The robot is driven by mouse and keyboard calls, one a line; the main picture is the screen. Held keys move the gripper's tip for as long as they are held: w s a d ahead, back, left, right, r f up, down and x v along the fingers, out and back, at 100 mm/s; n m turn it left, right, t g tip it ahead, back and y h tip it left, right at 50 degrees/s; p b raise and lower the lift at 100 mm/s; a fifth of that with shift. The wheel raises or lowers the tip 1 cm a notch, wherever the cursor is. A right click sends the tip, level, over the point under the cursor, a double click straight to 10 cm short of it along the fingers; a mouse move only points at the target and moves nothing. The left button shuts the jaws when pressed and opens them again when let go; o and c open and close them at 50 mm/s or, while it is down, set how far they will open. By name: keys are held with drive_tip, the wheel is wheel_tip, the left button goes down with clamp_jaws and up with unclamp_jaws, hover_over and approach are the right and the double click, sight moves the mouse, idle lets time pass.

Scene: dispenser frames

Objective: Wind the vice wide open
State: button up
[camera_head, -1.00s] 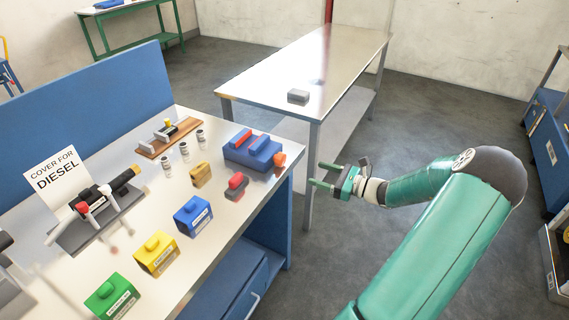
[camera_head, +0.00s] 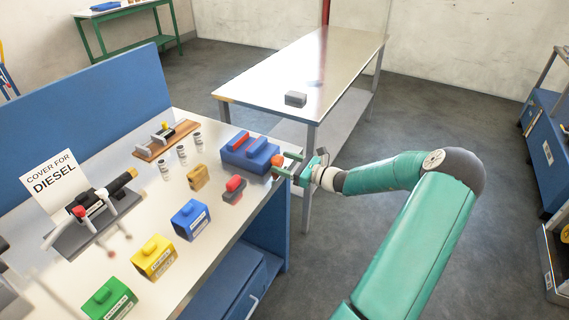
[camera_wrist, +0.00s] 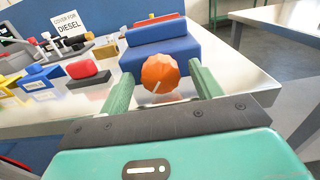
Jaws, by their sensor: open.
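The vice looks to be the blue block (camera_head: 236,157) with red strips at the right end of the bench; it also shows in the wrist view (camera_wrist: 178,50). Its orange faceted knob (camera_head: 276,161) faces my gripper, and in the wrist view the knob (camera_wrist: 160,73) carries a pale line. My gripper (camera_head: 284,163) is open, with its green fingers on either side of the knob. In the wrist view the fingers (camera_wrist: 160,88) flank the knob with gaps visible on both sides; I cannot tell whether they touch it. The gap between the vice's jaws is hard to make out.
A red-topped block (camera_head: 234,188), a tan block (camera_head: 198,177) and blue, yellow and green boxes stand left of the vice on the bench. Small bottles (camera_head: 182,155) stand behind. A steel table (camera_head: 330,65) with a grey block lies beyond.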

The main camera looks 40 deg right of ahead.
drive_tip(key=shift+w+a, duration=0.1)
drive_tip(key=shift+w, duration=0.1)
drive_tip(key=c, duration=1)
drive_tip(key=shift+o, duration=0.2)
drive_tip(key=shift+n, duration=0.3)
drive_tip(key=shift+a+n, duration=0.1)
drive_tip(key=shift+n, duration=2.6)
drive_tip(key=shift+s, duration=0.1)
drive_tip(key=o, duration=1)
drive_tip(key=shift+f, duration=0.1)
drive_tip(key=shift+c, duration=0.2)
